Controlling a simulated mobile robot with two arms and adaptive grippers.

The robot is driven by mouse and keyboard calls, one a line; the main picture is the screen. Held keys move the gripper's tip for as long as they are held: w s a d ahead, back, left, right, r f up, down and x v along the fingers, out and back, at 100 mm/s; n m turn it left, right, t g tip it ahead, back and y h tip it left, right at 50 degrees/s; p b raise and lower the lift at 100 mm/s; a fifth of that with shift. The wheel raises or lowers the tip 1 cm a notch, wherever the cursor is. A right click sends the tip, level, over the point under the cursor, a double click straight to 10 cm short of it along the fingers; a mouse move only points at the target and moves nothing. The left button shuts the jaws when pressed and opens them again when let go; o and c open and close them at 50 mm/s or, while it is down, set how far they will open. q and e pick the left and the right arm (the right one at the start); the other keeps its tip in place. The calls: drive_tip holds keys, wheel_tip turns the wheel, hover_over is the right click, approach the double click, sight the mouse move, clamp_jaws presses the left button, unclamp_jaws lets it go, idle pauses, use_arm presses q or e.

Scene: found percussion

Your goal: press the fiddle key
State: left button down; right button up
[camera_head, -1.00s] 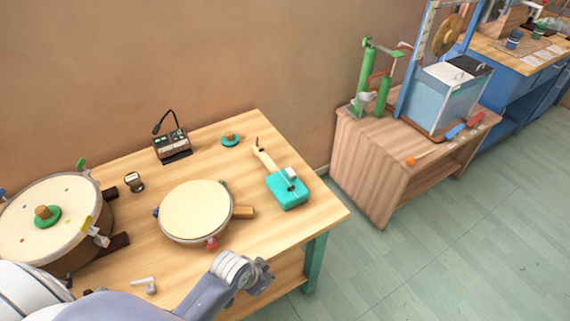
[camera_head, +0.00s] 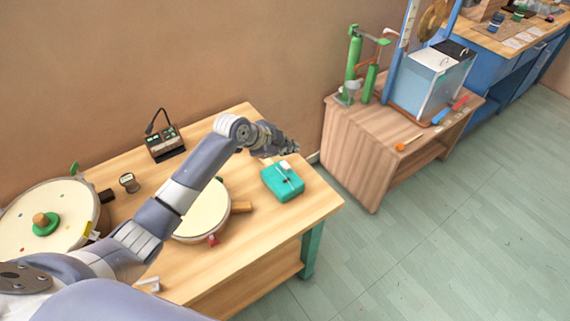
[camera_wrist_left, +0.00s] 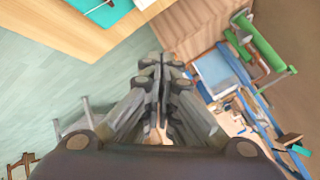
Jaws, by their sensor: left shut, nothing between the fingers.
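The fiddle (camera_head: 284,183) is a turquoise box with a small white block at its top and a thin rod across it. It sits on the wooden table's right part. Its neck is hidden behind my left gripper (camera_head: 293,148), which hangs just beyond the box on its far side; I cannot tell whether it touches. A key on the fiddle is too small to make out. In the left wrist view the fingers (camera_wrist_left: 162,62) are together and empty, and the turquoise body (camera_wrist_left: 103,8) shows at the top left. My right gripper is not in view.
My left arm crosses over a round drum (camera_head: 203,213). A larger drum (camera_head: 45,225) stands at the left. A small black device (camera_head: 164,144) stands at the back of the wooden table (camera_head: 245,245). A lower wooden stand (camera_head: 355,150) with green cylinders is to the right.

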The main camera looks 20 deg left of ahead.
use_arm(q)
wheel_tip(320, 180, up, 2)
drive_tip(key=w+a, duration=0.1)
drive_tip(key=w, duration=0.2)
drive_tip(key=b, duration=0.7)
hover_over(287, 166)
wheel_tip(287, 166, down, 8)
drive_tip(key=shift+r, duration=0.1)
drive_tip(key=shift+f, duration=0.55)
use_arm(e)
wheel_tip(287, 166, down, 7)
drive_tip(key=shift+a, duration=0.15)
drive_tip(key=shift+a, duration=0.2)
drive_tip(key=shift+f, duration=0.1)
use_arm(q)
drive_tip(key=shift+f+b, duration=0.3)
drive_tip(key=shift+f, duration=0.05)
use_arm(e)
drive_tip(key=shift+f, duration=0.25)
